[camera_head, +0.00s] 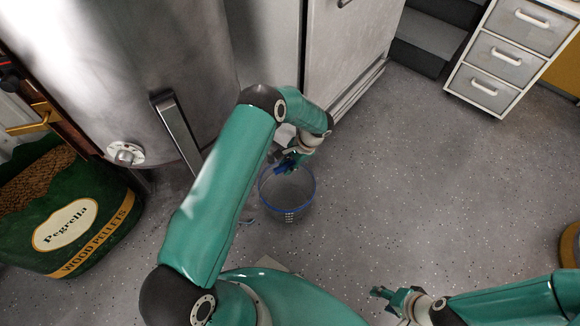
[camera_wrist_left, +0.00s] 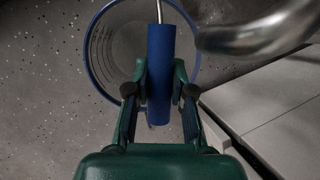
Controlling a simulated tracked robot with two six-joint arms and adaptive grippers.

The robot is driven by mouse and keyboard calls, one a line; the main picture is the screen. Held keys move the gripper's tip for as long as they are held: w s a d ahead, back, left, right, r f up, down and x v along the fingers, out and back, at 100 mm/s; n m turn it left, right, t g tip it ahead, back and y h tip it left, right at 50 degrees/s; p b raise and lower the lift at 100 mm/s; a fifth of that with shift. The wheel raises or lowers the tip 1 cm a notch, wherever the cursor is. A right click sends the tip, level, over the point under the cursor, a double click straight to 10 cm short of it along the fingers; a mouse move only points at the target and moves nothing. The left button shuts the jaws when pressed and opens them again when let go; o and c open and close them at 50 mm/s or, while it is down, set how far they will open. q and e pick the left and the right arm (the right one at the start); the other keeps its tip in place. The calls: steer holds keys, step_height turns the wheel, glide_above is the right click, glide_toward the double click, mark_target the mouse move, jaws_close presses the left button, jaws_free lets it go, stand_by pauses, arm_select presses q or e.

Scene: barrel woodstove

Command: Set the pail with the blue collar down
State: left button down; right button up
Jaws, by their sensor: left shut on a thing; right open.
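The pail (camera_head: 290,207) with a blue rim is in the middle of the head view, below my left gripper (camera_head: 292,160). In the left wrist view my left gripper (camera_wrist_left: 160,85) is shut on the blue grip (camera_wrist_left: 160,60) of the pail's thin handle. The round pail (camera_wrist_left: 100,45) shows beneath it there, with marks inside its wall. I cannot tell whether its bottom touches the floor. My right gripper (camera_head: 390,298) is open and empty at the lower right, apart from the pail.
A large metal stove (camera_head: 120,60) with a bar handle (camera_head: 177,130) stands at left. A white cabinet (camera_head: 345,50) is behind the pail. A green pellet sack (camera_head: 65,225) is at far left, a drawer unit (camera_head: 510,55) at upper right. The speckled floor (camera_head: 430,190) at right is clear.

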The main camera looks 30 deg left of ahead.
arm_select(q)
steer(key=shift+f+b, duration=0.55)
steer(key=shift+f, duration=0.05)
steer(key=c, duration=0.9)
jaws_free()
